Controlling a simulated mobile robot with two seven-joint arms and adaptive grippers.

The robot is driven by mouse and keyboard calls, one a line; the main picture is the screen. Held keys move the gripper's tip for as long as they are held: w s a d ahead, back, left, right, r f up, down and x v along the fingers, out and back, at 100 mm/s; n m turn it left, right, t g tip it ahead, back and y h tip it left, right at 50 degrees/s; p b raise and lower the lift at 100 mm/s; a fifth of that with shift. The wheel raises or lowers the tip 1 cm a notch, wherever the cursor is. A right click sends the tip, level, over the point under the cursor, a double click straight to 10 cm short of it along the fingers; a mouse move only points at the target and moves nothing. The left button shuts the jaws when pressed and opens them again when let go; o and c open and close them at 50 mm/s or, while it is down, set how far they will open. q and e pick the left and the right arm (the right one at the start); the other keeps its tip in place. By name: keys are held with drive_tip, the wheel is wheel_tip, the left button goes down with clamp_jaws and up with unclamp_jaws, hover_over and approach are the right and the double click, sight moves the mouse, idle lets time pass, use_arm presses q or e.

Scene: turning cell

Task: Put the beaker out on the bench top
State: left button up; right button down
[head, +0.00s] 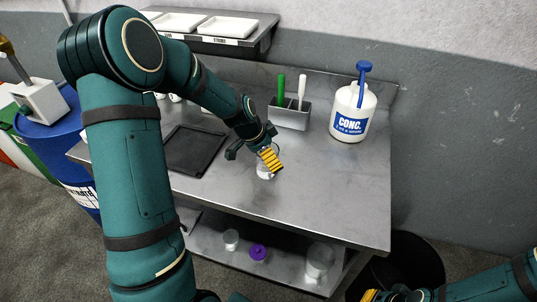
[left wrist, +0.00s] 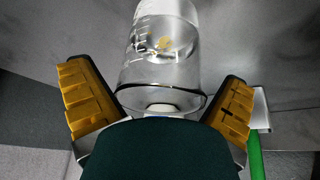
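A clear glass beaker with white markings shows in the left wrist view (left wrist: 160,65), between and beyond my left fingers. In the head view the beaker (head: 265,173) is on the bench top (head: 330,185), mostly hidden by my left gripper. My left gripper (head: 270,158) is over it with yellow-padded fingers; in the left wrist view the fingers stand wide apart, with a narrow gap seen on each side of the glass. My right gripper (head: 375,296) is only partly in view at the bottom edge, low and away from the bench top.
A black tray (head: 195,150) lies left of the beaker. A holder (head: 290,118) with green and white handled tools and a CONC. bottle (head: 352,112) stand behind. The lower shelf holds a purple-capped container (head: 258,253) and a clear vessel (head: 319,262). The bench's front right is clear.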

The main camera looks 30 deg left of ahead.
use_arm(q)
drive_tip(key=shift+r, duration=0.25)
drive_tip(key=p+v, duration=0.1)
drive_tip(key=v, duration=1)
drive_tip(key=shift+s+r+p, duration=0.2)
drive_tip(key=shift+r+p, duration=0.15)
use_arm(e)
drive_tip(key=shift+w+r, duration=0.3)
drive_tip(key=shift+r, duration=0.55)
use_arm(q)
drive_tip(key=shift+a, duration=0.15)
